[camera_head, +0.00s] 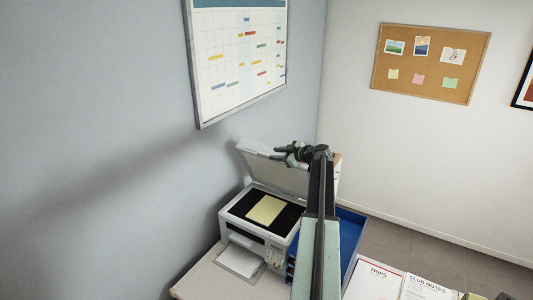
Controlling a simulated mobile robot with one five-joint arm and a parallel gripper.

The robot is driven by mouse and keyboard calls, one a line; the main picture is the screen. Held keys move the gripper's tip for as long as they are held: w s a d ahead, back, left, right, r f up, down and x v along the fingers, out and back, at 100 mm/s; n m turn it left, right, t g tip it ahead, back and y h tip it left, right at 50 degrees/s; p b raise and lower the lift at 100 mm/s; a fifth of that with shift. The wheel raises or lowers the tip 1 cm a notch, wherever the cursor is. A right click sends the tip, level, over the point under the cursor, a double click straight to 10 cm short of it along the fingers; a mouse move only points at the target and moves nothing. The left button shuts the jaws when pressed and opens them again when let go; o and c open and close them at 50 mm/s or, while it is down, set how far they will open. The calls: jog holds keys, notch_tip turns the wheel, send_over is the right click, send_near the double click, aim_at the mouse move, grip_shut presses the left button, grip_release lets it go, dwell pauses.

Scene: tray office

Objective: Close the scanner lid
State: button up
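The scanner (238,217) stands on a cabinet against the wall, a white printer-like body with a dark glass bed. Its lid (262,165) is raised and tilted back towards the wall. A pale yellow sheet (266,209) lies on the dark bed. My gripper (279,156) is in front of the upper part of the raised lid, at the end of my arm, which comes up from the bottom of the picture. I cannot tell whether it touches the lid. Its fingers are too small to show whether they are open or shut. My arm hides the lid's right part.
A blue tray (349,238) is right of the scanner, partly behind my arm. White paper (240,261) sticks out of the scanner's front. Printed sheets (375,279) lie at the bottom right. A wall calendar (235,60) hangs above, and a corkboard (430,62) on the right wall.

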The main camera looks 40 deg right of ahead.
aim_at(265, 155)
jog(key=b+x, duration=0.2)
jog(key=x, duration=0.4)
jog(key=shift+w+f, duration=0.15)
jog(key=shift+f, duration=0.1)
jog(key=shift+w, duration=0.45)
jog(key=shift+c, duration=0.3)
grip_shut()
dwell(0.3)
